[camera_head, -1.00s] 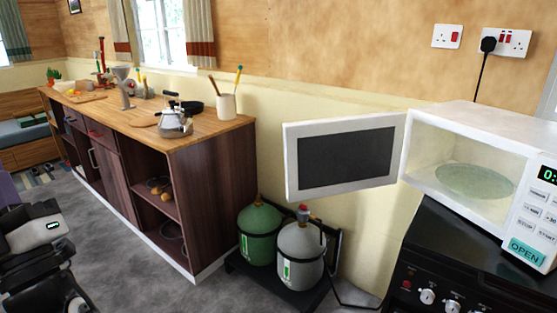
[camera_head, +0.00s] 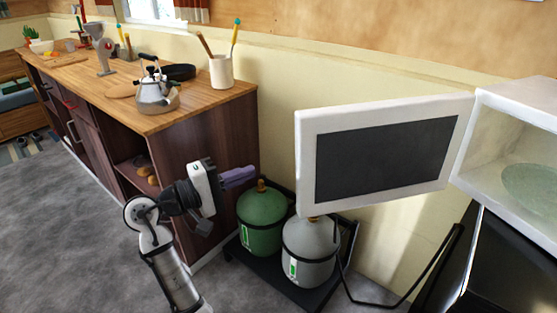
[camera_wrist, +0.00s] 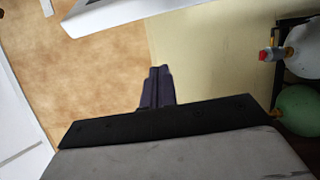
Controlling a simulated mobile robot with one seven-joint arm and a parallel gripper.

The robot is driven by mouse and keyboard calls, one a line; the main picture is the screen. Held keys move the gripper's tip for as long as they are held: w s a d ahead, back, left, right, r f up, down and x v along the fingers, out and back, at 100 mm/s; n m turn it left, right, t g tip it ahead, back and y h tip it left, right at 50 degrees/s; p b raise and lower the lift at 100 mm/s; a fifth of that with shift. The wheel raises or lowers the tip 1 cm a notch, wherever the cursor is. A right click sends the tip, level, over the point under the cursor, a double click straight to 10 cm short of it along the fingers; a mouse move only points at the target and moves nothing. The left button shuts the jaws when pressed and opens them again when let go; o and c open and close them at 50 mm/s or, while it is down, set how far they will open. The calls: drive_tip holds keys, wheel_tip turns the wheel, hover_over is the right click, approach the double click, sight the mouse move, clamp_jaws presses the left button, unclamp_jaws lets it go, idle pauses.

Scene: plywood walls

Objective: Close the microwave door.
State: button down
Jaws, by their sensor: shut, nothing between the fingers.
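The microwave (camera_head: 512,165) is at the right edge of the head view, with its inside and a glass plate (camera_head: 535,185) showing. Its white door (camera_head: 302,170) with a dark window stands wide open, swung out to the left. My gripper (camera_head: 252,173) is left of the door's free edge and a little below its middle in the picture, apart from it. Its purple fingers are shut and empty. In the wrist view the fingers (camera_wrist: 158,85) point toward the wall, and a white edge that looks like the door (camera_wrist: 115,14) shows at the top.
A green gas bottle (camera_head: 262,215) and a grey one (camera_head: 308,255) stand in a black rack below the door. A wooden counter (camera_head: 215,95) with a kettle (camera_head: 155,92) is behind my gripper. Grey floor is open at the left.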

drive_tip(key=w+d+p, duration=0.1)
drive_tip(key=d+p, duration=0.2)
drive_tip(key=d, duration=0.6)
drive_tip(key=shift+d+r+p, duration=0.15)
drive_tip(key=shift+r+p, duration=0.15)
drive_tip(key=shift+p, duration=0.05)
